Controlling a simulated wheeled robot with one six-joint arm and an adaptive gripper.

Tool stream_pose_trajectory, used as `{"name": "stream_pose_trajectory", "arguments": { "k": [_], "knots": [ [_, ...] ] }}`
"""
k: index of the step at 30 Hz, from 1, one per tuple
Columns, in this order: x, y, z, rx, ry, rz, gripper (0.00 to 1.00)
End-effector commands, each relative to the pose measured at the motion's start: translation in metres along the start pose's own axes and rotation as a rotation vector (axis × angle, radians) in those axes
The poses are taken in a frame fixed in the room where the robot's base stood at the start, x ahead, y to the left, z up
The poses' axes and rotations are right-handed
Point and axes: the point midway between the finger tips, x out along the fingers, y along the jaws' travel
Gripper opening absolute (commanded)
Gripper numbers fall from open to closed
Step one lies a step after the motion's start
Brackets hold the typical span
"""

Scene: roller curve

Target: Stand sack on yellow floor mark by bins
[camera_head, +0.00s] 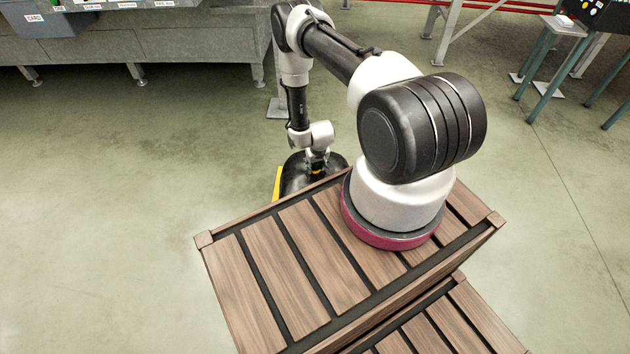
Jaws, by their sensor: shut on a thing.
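A black sack (299,175) is at the far side of my wooden deck, low down near the floor, with its lower part hidden behind the deck edge. A strip of the yellow floor mark (277,183) shows just left of the sack; the rest is hidden by the sack and the deck. I cannot tell whether the sack's base touches the floor.
Bins stand along a grey bench at the top left, among them one labelled CARD (36,19). A grey leg with a foot plate (280,105) stands behind my wrist. A stand with green legs (552,60) is at the top right. The floor at left is clear.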

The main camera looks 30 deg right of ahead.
Motion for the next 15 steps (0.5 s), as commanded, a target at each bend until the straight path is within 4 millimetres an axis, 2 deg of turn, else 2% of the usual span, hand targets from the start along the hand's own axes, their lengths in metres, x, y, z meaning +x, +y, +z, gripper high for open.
{"name": "stream_pose_trajectory", "arguments": {
  "k": [3, 10, 15],
  "knots": [
    [0.018, 0.0, 0.004, 0.0, 0.002, 0.0, 0.0],
    [0.037, 0.0, 0.009, 0.0, 0.003, -0.001, 0.0],
    [0.06, 0.0, 0.015, 0.0, 0.001, -0.001, 0.0]
  ]
}}
